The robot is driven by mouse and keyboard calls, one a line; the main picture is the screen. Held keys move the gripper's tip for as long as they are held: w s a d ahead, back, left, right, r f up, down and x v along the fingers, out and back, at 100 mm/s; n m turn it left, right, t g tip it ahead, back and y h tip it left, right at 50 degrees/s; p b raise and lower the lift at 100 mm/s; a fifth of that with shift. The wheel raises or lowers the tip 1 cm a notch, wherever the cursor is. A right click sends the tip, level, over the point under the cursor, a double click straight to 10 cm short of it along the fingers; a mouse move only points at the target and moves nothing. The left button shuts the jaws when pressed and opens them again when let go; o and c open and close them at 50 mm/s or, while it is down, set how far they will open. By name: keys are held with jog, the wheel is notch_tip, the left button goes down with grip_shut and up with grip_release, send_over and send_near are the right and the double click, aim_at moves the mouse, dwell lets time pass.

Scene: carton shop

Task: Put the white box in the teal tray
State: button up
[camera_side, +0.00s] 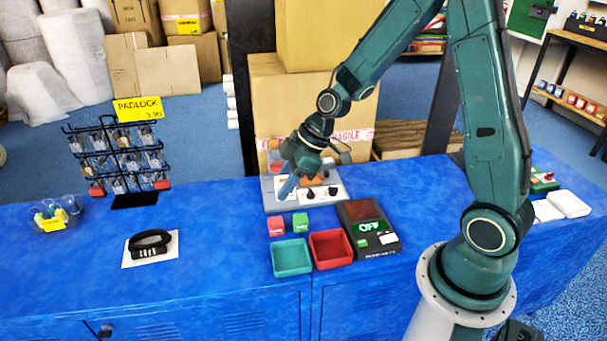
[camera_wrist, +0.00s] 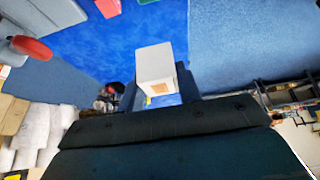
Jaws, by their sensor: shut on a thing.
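My gripper (camera_side: 287,187) is shut on the white box (camera_wrist: 153,64), which sits between the two fingers in the wrist view, with a tan patch on one face. In the side view, my gripper is over the grey panel at the back of the blue counter, and I cannot clearly make out the box there. The teal tray (camera_side: 291,258) is an open, empty square tray near the counter's front edge.
A red tray (camera_side: 331,250) stands right of the teal one. Behind them are a red block (camera_side: 276,226) and a green block (camera_side: 301,223). A dark scale (camera_side: 368,229) is at right. A grey panel (camera_side: 322,193) with knobs lies behind. A black handset (camera_side: 150,242) lies left.

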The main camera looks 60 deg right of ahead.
jog(key=shift+s+a+f, duration=0.1)
jog(key=shift+s+a, duration=0.4)
jog(key=shift+s, duration=0.3)
send_over(282, 261)
jog(key=s+d, duration=0.2)
jog(key=f, duration=1.6)
jog(key=shift+w+a+f, duration=0.1)
jog(key=shift+w+a, duration=0.1)
jog(key=shift+f, duration=1.9)
jog(key=shift+f, duration=0.15)
jog(key=o, duration=1.1)
